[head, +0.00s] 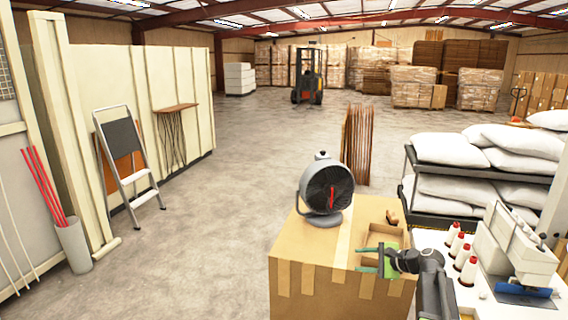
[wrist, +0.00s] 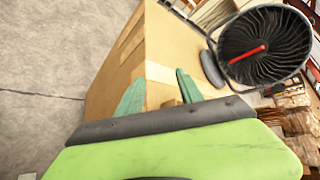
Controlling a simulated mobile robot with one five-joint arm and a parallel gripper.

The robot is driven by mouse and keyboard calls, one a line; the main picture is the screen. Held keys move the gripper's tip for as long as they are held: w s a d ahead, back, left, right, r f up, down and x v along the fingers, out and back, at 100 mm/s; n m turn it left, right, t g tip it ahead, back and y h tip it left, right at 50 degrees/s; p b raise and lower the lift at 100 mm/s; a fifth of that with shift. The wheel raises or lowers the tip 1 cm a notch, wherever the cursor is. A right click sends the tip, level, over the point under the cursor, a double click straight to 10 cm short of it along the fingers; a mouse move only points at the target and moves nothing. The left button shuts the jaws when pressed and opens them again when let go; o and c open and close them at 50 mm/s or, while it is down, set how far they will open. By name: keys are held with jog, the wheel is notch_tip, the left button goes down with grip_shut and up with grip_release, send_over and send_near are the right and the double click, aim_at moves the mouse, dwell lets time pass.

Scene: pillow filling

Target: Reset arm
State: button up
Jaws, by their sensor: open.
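My gripper (head: 366,260) has green fingers and reaches in from the right over the top of a large cardboard box (head: 310,258). Its fingers are apart with nothing between them. In the wrist view the two green fingertips (wrist: 161,78) stand apart in front of the box (wrist: 118,70), and the wrist picture is tilted. In the head view, the fingers are near a shallow cardboard tray (head: 372,232) on the box top. I cannot tell whether they touch the box.
A dark round fan (head: 328,190) stands on the box, left of my gripper; it also shows in the wrist view (wrist: 262,45). A white table with thread cones (head: 461,248) and a sewing machine (head: 515,245) is at right. White pillows (head: 515,142) lie on a rack behind. Open floor (head: 215,225) is left.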

jog(key=s+a+f+n+g+h, duration=0.1)
jog(key=s+a+f+n+g, duration=0.3)
jog(key=a, duration=0.7)
jog(key=s+a+f+n+g+h, duration=0.1)
jog(key=s+a+f+n+g, duration=0.1)
jog(key=s+a+f+n, duration=0.6)
jog(key=s+d+f+n+g+h, duration=0.1)
jog(key=s+d+n+g+h, duration=0.2)
jog(key=s, duration=0.6)
jog(key=d+n+h, duration=0.1)
jog(key=d+h, duration=0.1)
jog(key=h, duration=0.1)
jog(key=shift+s+d+f+b, duration=0.15)
jog(key=shift+d+b, duration=0.05)
jog(key=shift+b, duration=0.2)
